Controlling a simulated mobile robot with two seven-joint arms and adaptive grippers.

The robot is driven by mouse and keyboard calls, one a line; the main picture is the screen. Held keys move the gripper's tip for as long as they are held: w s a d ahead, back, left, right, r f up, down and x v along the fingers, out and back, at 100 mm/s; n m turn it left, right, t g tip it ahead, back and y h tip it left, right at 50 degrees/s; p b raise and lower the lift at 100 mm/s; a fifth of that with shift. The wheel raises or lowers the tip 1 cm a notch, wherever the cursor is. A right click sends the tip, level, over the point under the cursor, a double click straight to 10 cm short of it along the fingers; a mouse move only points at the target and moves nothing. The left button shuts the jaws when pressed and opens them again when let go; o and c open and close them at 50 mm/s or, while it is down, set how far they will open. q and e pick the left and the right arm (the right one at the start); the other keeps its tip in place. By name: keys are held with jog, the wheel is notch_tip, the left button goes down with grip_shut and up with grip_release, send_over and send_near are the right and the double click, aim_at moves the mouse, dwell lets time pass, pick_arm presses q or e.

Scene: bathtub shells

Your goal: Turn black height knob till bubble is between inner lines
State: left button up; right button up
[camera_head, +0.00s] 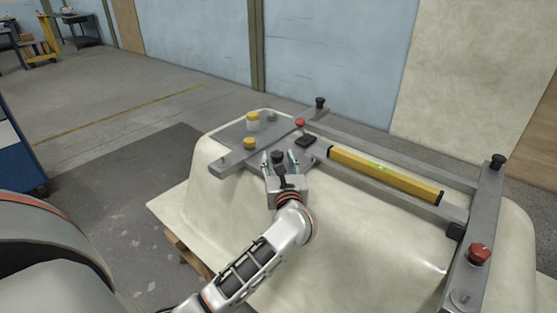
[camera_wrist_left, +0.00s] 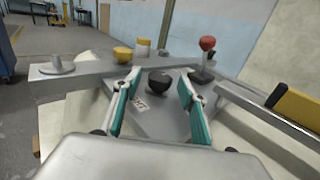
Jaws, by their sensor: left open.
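A yellow spirit level (camera_head: 385,175) lies along the metal frame on the bathtub shell. Its green vial (camera_head: 379,167) shows, but the bubble and lines are too small to read. A black knob (camera_wrist_left: 160,83) stands on the frame's corner plate, and it also shows in the head view (camera_head: 278,157). My left gripper (camera_wrist_left: 160,77) is open, with its teal-padded fingers on either side of the black knob and visible gaps to it. It also shows in the head view (camera_head: 278,155) at the frame's near left part. My right gripper is not in view.
More black knobs stand at the frame's far corner (camera_head: 320,102) and right corner (camera_head: 497,160). Red knobs are at the back (camera_head: 300,122) and right (camera_head: 479,254). Yellow-topped parts (camera_head: 249,143) sit left of the gripper. The cream tub shell (camera_head: 370,245) lies below.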

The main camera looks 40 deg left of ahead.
pick_arm(q)
jog(key=c, duration=1.1)
jog(key=shift+s+a+r+m+t+h+p, duration=0.1)
jog(key=shift+m+t+h+p, duration=0.1)
jog(key=shift+m+t+h, duration=0.2)
jog(key=shift+s+a+r+m+t+h+p, duration=0.15)
jog(key=shift+m+t+h, duration=0.15)
jog(key=shift+h, duration=0.2)
jog(key=shift+f+m+t+h, duration=0.2)
jog(key=shift+m+t+h, duration=0.6)
jog(key=shift+h, duration=0.4)
jog(key=o, duration=1.1)
